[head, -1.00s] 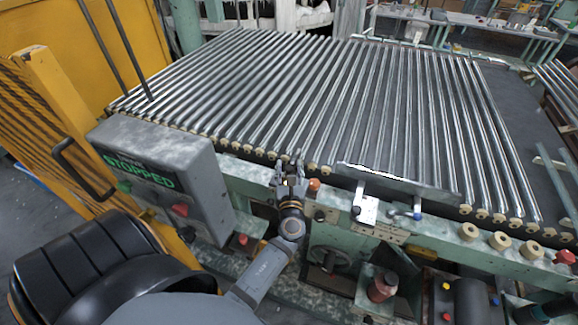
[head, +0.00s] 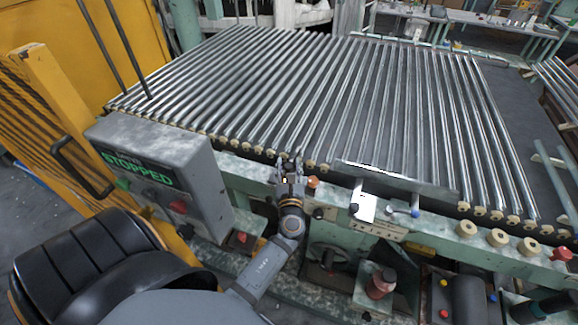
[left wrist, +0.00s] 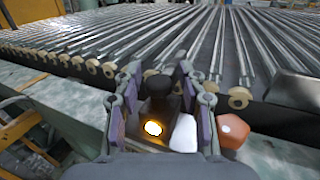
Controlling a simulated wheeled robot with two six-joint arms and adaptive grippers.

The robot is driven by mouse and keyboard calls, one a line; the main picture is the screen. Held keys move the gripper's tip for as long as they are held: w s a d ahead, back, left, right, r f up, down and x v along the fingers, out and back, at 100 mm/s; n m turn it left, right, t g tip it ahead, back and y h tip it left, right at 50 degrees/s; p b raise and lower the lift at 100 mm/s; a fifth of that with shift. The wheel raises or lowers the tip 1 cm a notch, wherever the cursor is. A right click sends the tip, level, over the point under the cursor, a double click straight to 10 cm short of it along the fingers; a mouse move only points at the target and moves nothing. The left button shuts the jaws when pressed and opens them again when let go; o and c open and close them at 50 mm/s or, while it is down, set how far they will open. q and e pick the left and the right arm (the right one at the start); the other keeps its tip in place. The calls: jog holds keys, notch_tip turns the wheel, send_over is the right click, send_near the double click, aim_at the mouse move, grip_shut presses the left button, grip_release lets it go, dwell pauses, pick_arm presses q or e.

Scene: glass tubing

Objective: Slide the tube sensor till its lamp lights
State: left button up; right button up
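The tube sensor (left wrist: 159,108) is a small dark block with a black upper part, seen in the left wrist view at the conveyor's front rail. A round lamp (left wrist: 153,128) on its face glows yellow-orange. My left gripper (head: 290,162) is at the rail in front of the tube ends; it also shows in the left wrist view (left wrist: 158,78). Its two fingers stand on either side of the sensor, and narrow gaps seem to show beside it. In the head view the gripper mostly hides the sensor. My right gripper is not in view.
Glass tubes (head: 250,85) lie in parallel across the conveyor behind the rail. An orange knob (left wrist: 232,131) sits just right of the gripper. A grey control box (head: 160,165) reading "STOPPED" stands to the left. A metal plate (head: 395,182) and bracket are to the right.

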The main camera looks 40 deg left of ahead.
pick_arm(q)
jog(key=shift+r, duration=0.2)
notch_tip(320, 180, up, 10)
jog(key=shift+f, duration=0.25)
dwell(0.6)
